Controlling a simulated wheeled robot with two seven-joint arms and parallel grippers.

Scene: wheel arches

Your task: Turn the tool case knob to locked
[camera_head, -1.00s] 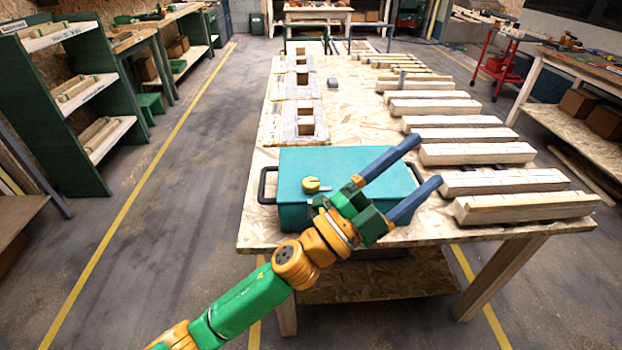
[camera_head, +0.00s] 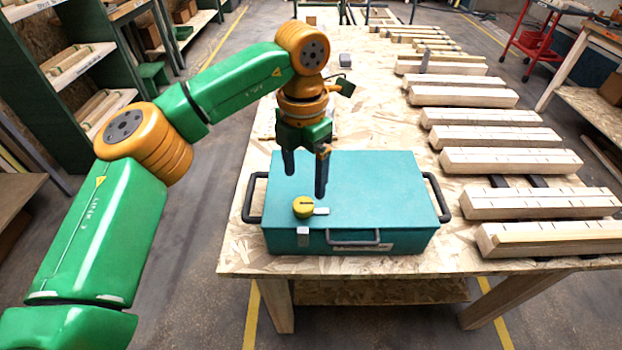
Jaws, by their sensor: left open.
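The teal tool case (camera_head: 375,195) lies shut on the wooden table, with black side handles and a front handle. Its yellow knob (camera_head: 303,207) is on the lid near the front left. A small pale tab or mark lies just right of the knob, and a grey latch hangs on the front face below it. My left gripper (camera_head: 305,185) points down above the lid, behind the knob and apart from it. Its two dark blue fingers are spread and hold nothing. My right gripper is out of view.
The table (camera_head: 245,240) is bare board around the case's front left. Several timber beams (camera_head: 545,203) lie in a row to the right. A small grey block (camera_head: 345,60) lies farther back. Shelves (camera_head: 75,70) stand at the left, a red cart (camera_head: 535,45) at the far right.

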